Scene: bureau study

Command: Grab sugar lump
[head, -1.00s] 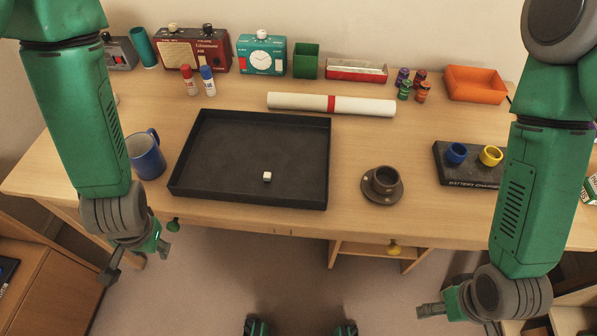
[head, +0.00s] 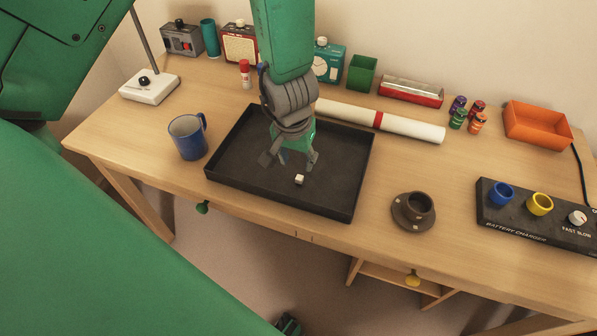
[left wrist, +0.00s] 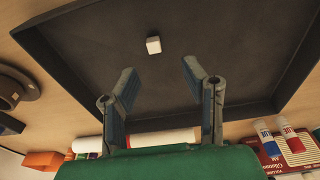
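A small white sugar lump (head: 299,179) lies on the floor of the black tray (head: 341,196), towards its front. My left gripper (head: 288,164) is over the tray, pointing down, open and empty, just behind and left of the lump in the head view. In the left wrist view the lump (left wrist: 153,45) lies beyond the two spread fingertips (left wrist: 158,78), apart from both.
A blue mug (head: 187,138) stands left of the tray. A rolled white paper (head: 410,126) lies behind the tray.

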